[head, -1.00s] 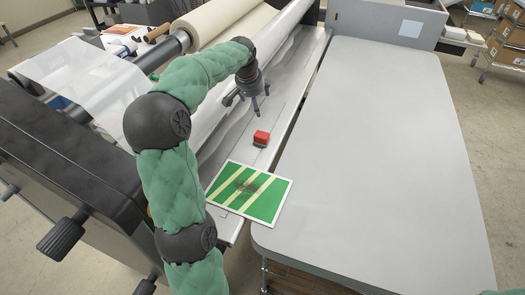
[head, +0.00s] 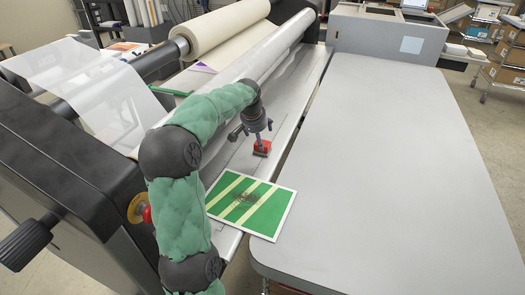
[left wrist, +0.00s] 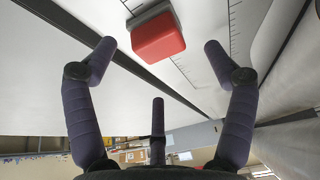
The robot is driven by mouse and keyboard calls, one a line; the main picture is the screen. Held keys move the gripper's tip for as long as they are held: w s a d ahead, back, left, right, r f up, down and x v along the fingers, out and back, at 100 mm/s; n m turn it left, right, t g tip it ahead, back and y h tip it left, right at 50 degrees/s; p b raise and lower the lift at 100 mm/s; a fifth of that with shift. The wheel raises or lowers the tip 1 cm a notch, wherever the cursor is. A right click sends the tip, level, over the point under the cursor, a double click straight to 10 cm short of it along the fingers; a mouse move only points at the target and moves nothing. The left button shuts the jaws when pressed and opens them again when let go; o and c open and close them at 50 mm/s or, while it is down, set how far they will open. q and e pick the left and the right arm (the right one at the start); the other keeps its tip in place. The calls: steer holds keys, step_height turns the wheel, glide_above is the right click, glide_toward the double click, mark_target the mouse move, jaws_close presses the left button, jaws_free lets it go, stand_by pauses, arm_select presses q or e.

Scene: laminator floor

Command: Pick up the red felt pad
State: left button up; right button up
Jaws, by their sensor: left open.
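The red felt pad (head: 261,148) is a small red block with a grey part on it. It sits on the laminator's grey front shelf, just beyond the green striped sheet. In the left wrist view the red felt pad (left wrist: 158,38) shows at the top middle, between and beyond the spread fingers. My left gripper (head: 262,138) is right above the pad in the head view, fingers pointing down. In the left wrist view my left gripper (left wrist: 158,70) is open and empty; I cannot tell whether a finger touches the pad. My right gripper is not in view.
A green and cream striped sheet (head: 268,217) with a dark smudge lies near the shelf's front end. A large grey table (head: 390,170) beside the shelf is clear. The laminator's long roller (head: 265,50) runs behind the shelf.

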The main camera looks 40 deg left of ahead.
arm_select(q)
steer(key=b+x, duration=0.2)
steer(key=x, duration=0.3)
steer(key=shift+w+f+b, duration=0.15)
steer(key=shift+f+b, duration=0.15)
steer(key=shift+b, duration=0.05)
steer(key=c, duration=1.2)
